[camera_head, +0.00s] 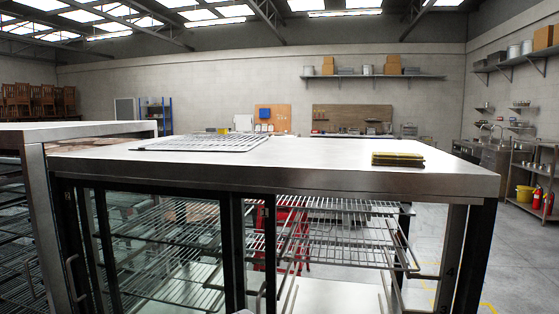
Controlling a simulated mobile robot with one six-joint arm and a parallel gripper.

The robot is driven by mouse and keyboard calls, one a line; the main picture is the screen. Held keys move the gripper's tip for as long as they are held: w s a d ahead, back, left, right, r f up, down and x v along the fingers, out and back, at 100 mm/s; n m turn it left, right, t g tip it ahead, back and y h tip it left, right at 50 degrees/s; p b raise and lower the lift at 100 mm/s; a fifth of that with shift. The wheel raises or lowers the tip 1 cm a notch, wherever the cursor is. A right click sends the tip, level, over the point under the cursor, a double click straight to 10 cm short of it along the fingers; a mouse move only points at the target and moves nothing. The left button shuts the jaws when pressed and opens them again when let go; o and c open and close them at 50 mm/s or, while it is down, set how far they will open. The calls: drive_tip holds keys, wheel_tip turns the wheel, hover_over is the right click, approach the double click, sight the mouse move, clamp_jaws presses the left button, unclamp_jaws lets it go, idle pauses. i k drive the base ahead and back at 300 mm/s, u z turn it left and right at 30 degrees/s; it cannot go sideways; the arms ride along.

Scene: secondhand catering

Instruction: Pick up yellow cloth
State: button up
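The yellow cloth (398,159) lies folded and flat on the top of a metal display cabinet (300,176), toward its right end and near the front edge. It shows a yellow upper face with a darker edge. Nothing covers it. My gripper is not in view, so its place relative to the cloth cannot be seen.
A wire rack (205,143) lies on the left part of the cabinet top. The top between the rack and the cloth is bare. The cabinet has glass doors and wire shelves (340,228) below. Another counter (75,131) adjoins at left. Open floor (520,255) shows at right.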

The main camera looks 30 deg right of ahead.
sight(404, 160)
drive_tip(key=z, duration=1.7)
